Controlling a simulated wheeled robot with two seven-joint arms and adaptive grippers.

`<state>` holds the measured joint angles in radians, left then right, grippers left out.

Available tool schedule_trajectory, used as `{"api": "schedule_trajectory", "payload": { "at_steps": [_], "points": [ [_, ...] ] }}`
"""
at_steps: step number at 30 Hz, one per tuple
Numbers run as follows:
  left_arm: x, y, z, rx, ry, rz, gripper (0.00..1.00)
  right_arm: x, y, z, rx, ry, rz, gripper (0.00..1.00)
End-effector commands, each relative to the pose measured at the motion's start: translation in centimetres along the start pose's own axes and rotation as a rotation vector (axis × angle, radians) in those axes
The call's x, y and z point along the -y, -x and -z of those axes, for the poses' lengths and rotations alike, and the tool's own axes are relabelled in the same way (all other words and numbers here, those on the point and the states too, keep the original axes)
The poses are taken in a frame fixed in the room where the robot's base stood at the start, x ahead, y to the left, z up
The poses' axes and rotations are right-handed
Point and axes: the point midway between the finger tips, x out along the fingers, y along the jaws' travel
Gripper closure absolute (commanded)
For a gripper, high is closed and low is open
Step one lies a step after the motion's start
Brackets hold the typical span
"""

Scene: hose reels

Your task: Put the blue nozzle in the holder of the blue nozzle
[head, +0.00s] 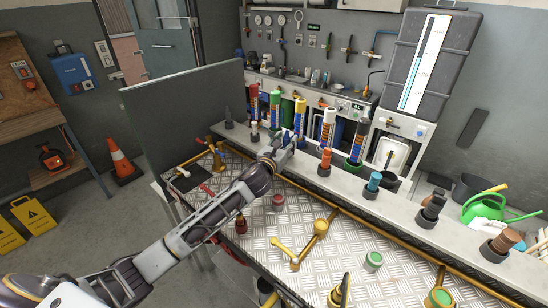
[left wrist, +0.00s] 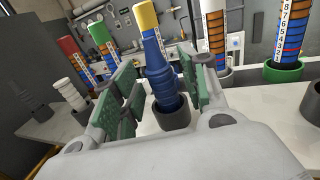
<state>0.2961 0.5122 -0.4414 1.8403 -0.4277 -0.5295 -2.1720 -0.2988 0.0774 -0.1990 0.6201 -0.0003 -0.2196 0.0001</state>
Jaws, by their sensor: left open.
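The blue nozzle (left wrist: 156,62) stands in a dark grey cup-shaped holder (left wrist: 173,115) in the left wrist view, its lower end inside the cup. It looks slightly tilted in that picture. My left gripper (left wrist: 163,85) is open, with its green-padded fingers on either side of the nozzle and gaps showing beside it. In the head view my left gripper (head: 277,150) is at the light shelf, in front of the yellow-topped column, and largely hides the nozzle and holder. My right gripper is not in view.
On the shelf (head: 400,207) stand an orange nozzle (head: 325,159), a cyan nozzle (head: 374,182), a black nozzle (head: 435,206) and a brown nozzle (head: 507,240) in holders. Numbered columns rise behind. Brass fittings (head: 320,227) lie on the metal-plate bench (head: 345,260). A grey panel (head: 185,115) stands left.

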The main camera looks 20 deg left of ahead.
Motion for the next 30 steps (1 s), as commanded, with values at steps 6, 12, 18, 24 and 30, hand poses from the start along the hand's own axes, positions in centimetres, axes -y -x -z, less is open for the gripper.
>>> {"api": "schedule_trajectory", "payload": {
  "at_steps": [6, 12, 18, 24, 30],
  "points": [
    [0.0, 2.2, 0.0, 0.001, -0.001, 0.002, 0.56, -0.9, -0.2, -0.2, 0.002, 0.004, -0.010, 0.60],
    [0.1, 4.3, 0.1, 0.000, 0.001, 0.002, 0.56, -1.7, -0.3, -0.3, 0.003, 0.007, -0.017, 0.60],
    [0.0, 6.3, 0.1, 0.000, 0.000, 0.000, 0.56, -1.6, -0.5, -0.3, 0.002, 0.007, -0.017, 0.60],
    [0.0, 8.3, 0.1, 0.000, 0.001, 0.001, 0.56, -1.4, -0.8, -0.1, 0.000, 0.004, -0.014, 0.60],
    [0.0, 9.8, 0.0, 0.001, 0.000, 0.000, 0.56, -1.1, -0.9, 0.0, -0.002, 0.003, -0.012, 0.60]
  ]
}}
